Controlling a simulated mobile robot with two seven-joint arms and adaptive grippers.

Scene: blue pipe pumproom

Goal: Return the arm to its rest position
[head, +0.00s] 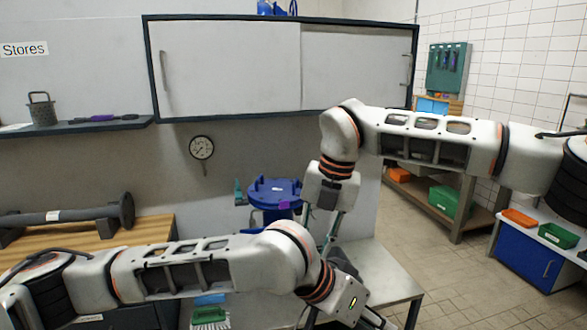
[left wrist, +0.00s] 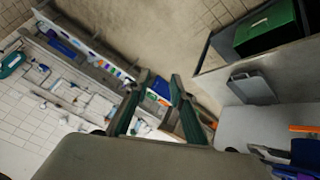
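My left arm (head: 200,268) reaches in from the left across the lower part of the head view. Its gripper is at the bottom edge there, partly cut off. In the left wrist view the two fingers of my left gripper (left wrist: 160,78) stand apart with nothing between them. My right arm (head: 430,138) comes in from the right, higher up, and its wrist bends down. My right gripper (head: 320,240) points down with its fingers apart, in front of the bench and right of the blue flanged pipe part (head: 274,193). I see nothing held in it.
A wall cabinet (head: 225,68) hangs behind the arms, with a gauge (head: 202,147) below. A wooden bench (head: 150,230) with a grey pipe (head: 60,216) is at left. A pale bench (head: 385,275) is below the right gripper. Open floor (head: 455,285) lies to the right.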

